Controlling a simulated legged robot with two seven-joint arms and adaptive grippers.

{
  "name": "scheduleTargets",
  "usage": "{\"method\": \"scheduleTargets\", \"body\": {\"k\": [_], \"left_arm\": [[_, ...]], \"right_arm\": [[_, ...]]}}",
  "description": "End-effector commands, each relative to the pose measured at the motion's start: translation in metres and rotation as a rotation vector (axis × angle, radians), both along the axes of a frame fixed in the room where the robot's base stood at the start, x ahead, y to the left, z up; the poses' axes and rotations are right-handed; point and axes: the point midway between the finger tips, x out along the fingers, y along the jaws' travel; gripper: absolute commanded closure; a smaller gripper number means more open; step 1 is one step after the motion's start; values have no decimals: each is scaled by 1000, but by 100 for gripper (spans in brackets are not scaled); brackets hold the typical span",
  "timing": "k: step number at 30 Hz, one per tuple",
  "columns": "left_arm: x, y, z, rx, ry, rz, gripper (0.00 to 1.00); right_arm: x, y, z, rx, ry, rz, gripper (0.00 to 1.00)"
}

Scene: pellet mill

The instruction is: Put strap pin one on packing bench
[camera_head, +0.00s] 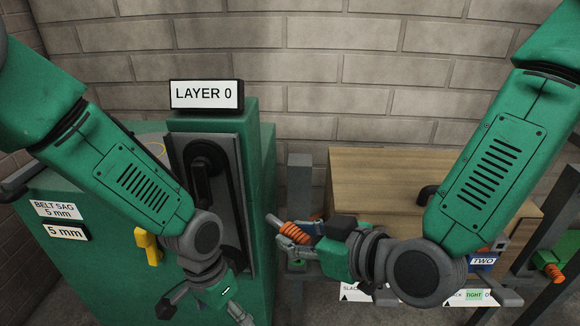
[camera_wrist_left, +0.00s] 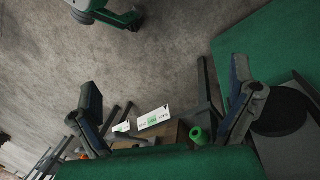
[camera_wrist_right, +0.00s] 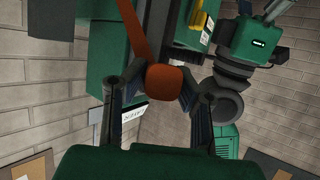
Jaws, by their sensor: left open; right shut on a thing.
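I cannot read which number this pin has. In the right wrist view an orange-brown rounded end (camera_wrist_right: 165,83) sits between the fingers of my right gripper (camera_wrist_right: 157,98). My left gripper (camera_head: 238,308) hangs low before the green machine; in the left wrist view its fingers (camera_wrist_left: 164,88) are wide apart and empty. No surface is clearly marked as the packing bench.
The green machine (camera_head: 262,190) stands left of centre, with a black lever and a "LAYER 0" sign (camera_head: 206,95). The wooden box (camera_head: 375,170) stands against the brick wall. Another orange ridged piece (camera_head: 553,273) is at the far right, near a "TWO" label (camera_head: 482,261).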

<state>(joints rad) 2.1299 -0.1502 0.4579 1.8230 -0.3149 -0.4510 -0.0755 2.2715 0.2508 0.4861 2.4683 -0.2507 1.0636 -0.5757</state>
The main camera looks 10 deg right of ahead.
Motion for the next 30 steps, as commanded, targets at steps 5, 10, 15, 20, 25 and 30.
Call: {"method": "scheduleTargets", "body": {"k": [5, 10, 15, 20, 25, 30], "left_arm": [[43, -42, 90, 86, -43, -190, 0], [62, -67, 184, 203, -84, -312, 0], [63, -87, 257, 255, -126, -325, 0], [56, -117, 281, 152, -161, -215, 0], [54, -128, 282, 108, -169, -170, 0], [53, -128, 258, 108, -165, -170, 0]], "right_arm": [[0, 0, 0, 1, -1, 0, 100], [0, 0, 0, 1, -1, 0, 100], [0, 1, 0, 0, -1, -1, 100], [1, 1, 0, -1, -1, -1, 100], [1, 1, 0, -1, -1, -1, 100], [1, 1, 0, 0, 0, 0, 100]]}}
